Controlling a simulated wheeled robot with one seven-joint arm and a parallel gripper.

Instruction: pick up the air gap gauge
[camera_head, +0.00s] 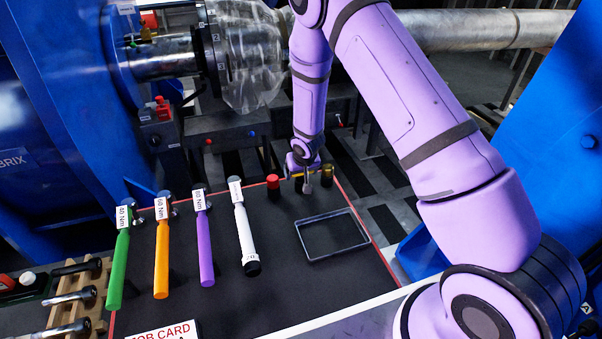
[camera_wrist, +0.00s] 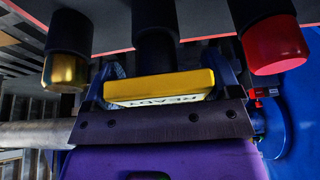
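A yellow block with a white label reading READY (camera_wrist: 160,88) sits between the fingers of my gripper (camera_wrist: 162,78) in the wrist view. I take it to be the air gap gauge, but its name is not readable. A black cylinder stands just beyond it. The fingers are spread wide on either side of the block, and no firm contact shows. In the head view my gripper (camera_head: 303,172) points down at the far edge of the black bench, between a red-capped cylinder (camera_head: 272,182) and a gold-capped one (camera_head: 327,172). It hides most of the block there.
Green (camera_head: 119,262), orange (camera_head: 161,255), purple (camera_head: 204,245) and white (camera_head: 244,235) handled tools lie on the black bench (camera_head: 215,308). An empty shallow tray (camera_head: 318,254) is near the right edge. A wooden rack (camera_head: 92,307) is at left. Blue machinery stands behind.

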